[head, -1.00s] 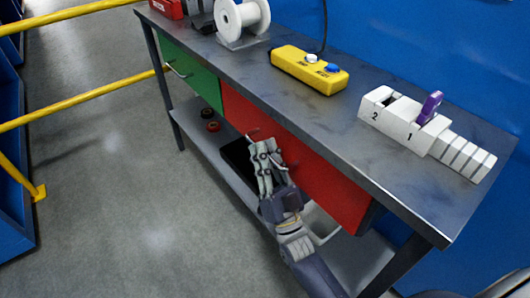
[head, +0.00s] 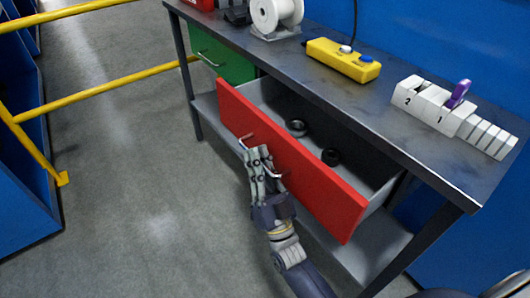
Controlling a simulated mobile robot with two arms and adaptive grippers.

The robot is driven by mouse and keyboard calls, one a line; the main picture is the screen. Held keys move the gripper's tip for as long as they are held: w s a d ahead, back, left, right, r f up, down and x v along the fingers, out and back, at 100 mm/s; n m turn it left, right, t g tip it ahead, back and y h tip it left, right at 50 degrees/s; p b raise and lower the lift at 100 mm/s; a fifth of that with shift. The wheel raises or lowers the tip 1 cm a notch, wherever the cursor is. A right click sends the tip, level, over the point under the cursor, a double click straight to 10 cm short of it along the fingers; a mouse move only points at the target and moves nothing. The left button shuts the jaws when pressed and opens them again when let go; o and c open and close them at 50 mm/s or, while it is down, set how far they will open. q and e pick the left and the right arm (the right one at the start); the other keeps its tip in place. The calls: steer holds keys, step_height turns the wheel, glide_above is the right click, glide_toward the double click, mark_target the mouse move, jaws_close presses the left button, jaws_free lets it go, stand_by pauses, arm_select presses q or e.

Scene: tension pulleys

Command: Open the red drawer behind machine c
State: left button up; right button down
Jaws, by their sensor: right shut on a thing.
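The red drawer (head: 315,185) under the grey workbench is pulled out in the head view. Its grey inside shows, with two dark ring-shaped parts, one ring (head: 297,127) and another ring (head: 331,156), lying in it. My right gripper (head: 258,158) is at the drawer's front, shut on the drawer's handle (head: 247,140); its fingers hide part of the handle. My left gripper is not in view.
A green drawer (head: 222,58) beside it is closed. On the workbench (head: 400,118) stand a yellow control box (head: 343,60), a white numbered block (head: 440,108) and a white spool (head: 276,14). Yellow rails (head: 110,93) run at the left over open floor.

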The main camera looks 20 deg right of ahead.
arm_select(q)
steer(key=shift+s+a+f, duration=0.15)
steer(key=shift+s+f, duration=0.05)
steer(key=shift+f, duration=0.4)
arm_select(e)
steer(key=s+a, duration=0.2)
steer(key=a, duration=0.4)
steer(key=shift+s+a, duration=0.25)
steer(key=shift+a, duration=0.1)
steer(key=shift+f, duration=0.15)
steer(key=c, duration=2)
jaws_free()
steer(key=shift+o, duration=0.2)
steer(key=v, duration=1.2)
